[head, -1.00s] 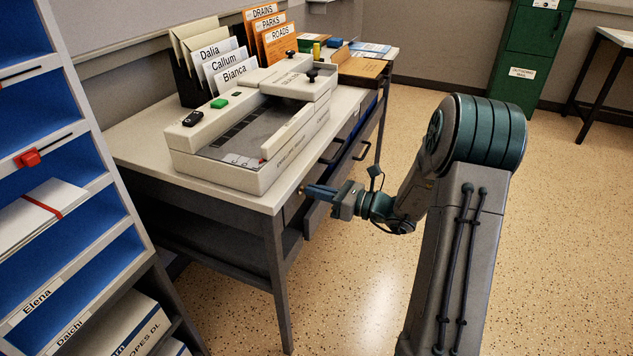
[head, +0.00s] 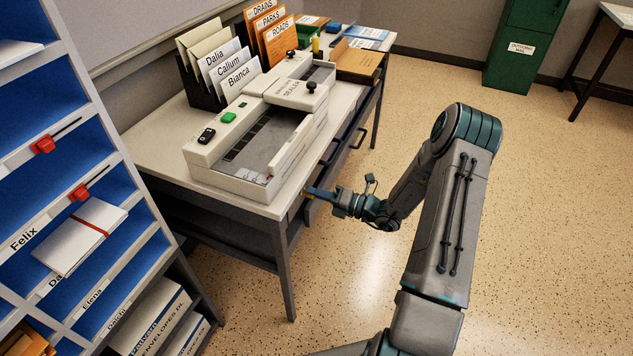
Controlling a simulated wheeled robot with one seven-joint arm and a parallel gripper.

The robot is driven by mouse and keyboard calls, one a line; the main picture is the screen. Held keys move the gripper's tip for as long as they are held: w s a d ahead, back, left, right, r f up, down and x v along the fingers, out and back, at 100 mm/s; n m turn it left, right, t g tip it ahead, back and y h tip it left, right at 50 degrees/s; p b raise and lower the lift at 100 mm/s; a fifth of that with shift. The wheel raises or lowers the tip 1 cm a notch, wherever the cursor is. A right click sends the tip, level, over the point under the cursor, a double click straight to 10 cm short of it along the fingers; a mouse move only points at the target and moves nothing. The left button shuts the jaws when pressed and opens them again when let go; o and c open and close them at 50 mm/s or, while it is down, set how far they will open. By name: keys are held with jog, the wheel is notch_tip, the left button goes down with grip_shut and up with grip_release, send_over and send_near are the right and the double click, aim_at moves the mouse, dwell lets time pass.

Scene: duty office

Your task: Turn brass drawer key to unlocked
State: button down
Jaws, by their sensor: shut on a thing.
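My gripper (head: 312,191) is at the front right of the desk (head: 140,142), just below the desktop edge, by the drawer fronts (head: 334,165). Its fingers point left toward the drawer front nearest the desk's front leg. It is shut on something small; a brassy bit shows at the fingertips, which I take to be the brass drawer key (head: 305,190). The key is mostly hidden by the fingers, so I cannot tell its angle. The drawers look closed.
A sealer machine (head: 262,150) stands on the desk above my gripper. Blue pigeonhole shelves (head: 85,130) with a bundle of envelopes (head: 82,237) stand at the left. A green cabinet (head: 522,50) stands at the back. The floor (head: 555,230) on the right is open.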

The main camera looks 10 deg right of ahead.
jog(key=m+p, duration=0.4)
jog(key=m, duration=0.1)
jog(key=shift+f, duration=0.1)
dwell(0.5)
jog(key=c, duration=1.6)
grip_release()
jog(key=shift+d, duration=0.1)
jog(key=v, duration=1.3)
jog(key=shift+s+d, duration=0.2)
jog(key=shift+d, duration=0.1)
